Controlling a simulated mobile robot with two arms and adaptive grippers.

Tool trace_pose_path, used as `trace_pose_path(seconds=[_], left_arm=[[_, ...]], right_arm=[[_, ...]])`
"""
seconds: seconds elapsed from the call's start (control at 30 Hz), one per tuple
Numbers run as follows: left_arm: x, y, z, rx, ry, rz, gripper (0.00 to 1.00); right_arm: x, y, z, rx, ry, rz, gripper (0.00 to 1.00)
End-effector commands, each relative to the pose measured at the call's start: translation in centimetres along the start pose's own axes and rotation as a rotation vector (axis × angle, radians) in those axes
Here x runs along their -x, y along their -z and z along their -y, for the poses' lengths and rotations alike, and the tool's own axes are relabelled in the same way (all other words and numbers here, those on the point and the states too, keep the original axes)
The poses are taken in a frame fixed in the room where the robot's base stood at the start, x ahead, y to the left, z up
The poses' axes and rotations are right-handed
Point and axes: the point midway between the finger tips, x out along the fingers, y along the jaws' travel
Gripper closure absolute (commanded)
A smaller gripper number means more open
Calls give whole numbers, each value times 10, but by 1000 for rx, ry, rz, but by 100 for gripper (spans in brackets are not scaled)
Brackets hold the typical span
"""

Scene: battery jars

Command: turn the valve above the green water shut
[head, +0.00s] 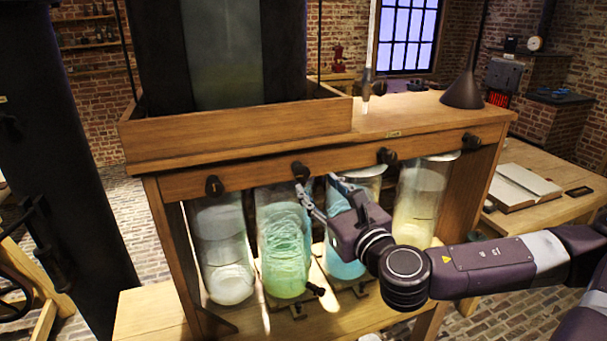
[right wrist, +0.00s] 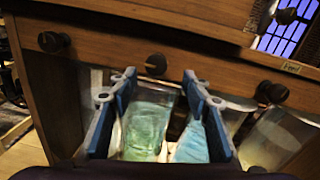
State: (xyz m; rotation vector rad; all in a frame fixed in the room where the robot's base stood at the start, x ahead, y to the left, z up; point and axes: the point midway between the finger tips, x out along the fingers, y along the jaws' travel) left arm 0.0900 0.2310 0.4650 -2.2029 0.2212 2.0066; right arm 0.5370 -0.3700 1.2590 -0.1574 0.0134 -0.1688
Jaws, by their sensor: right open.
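A dark round valve knob (head: 300,171) sits on the wooden front rail above the glass jar of green water (head: 284,245). My right gripper (head: 317,183) is open and empty, with its fingertips just below and to the right of that knob in the head view. In the right wrist view the same knob (right wrist: 156,64) shows between and slightly beyond the two blue-lined fingertips (right wrist: 159,76). I cannot tell whether they touch it. The green jar (right wrist: 147,130) shows between the fingers below the knob. My left gripper is not in view.
Similar knobs sit on the rail above the clear jar (head: 222,250), the blue jar (head: 343,255) and the yellow jar (head: 418,200). My right arm crosses in front of the stand. A table with an open book (head: 525,187) is at right.

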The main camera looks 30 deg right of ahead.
Motion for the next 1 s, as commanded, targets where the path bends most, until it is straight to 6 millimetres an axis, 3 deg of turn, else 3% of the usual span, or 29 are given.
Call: trace_pose_path(seconds=[0.6,1.0], left_arm=[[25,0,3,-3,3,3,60],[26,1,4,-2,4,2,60]], right_arm=[[-61,-3,-2,-6,-5,2,56],[-67,-1,-3,-3,-8,2,56]])
